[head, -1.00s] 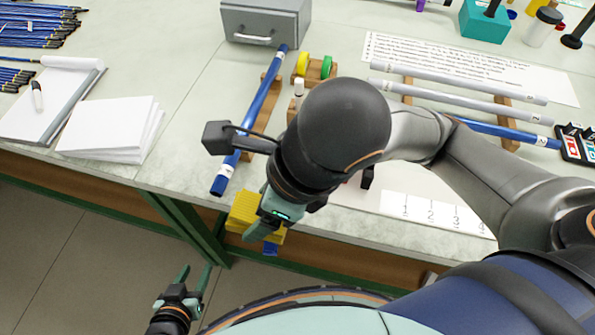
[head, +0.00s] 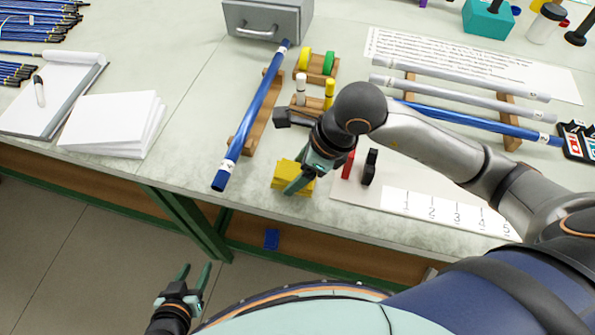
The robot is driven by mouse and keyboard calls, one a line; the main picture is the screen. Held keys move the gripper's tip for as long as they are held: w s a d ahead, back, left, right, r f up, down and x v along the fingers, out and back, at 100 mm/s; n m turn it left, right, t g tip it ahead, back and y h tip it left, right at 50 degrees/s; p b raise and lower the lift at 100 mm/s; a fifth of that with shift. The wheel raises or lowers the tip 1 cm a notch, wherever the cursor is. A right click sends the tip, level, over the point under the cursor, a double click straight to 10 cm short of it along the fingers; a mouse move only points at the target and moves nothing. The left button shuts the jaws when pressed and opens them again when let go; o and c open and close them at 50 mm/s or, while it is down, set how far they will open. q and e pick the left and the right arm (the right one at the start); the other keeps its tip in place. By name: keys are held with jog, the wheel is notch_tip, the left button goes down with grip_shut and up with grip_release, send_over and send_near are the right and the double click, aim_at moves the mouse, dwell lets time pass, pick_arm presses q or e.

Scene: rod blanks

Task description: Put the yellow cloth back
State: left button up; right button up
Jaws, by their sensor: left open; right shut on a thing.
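The yellow cloth (head: 283,184) is in the fingers of my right gripper (head: 303,178), near the front edge of the table. The gripper is shut on it, and its fingers hide part of the cloth. The cloth is left of the white numbered sheet; I cannot tell whether it touches the tabletop. My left gripper (head: 194,280) is open and empty, low in front of the table.
A blue rod (head: 252,115) lies on a wooden rest (head: 245,142) left of my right gripper. Red (head: 348,164) and black (head: 370,167) pieces stand just right of it. More rods (head: 465,103) lie further right. Bare tabletop lies near the paper stack (head: 110,120).

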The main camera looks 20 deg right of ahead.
jog(key=shift+f, duration=0.55)
jog(key=shift+f, duration=0.1)
jog(key=o, duration=1.2)
jog(key=shift+c, duration=0.2)
jog(key=shift+r, duration=0.2)
jog(key=p+v, duration=0.1)
jog(key=v, duration=1.1)
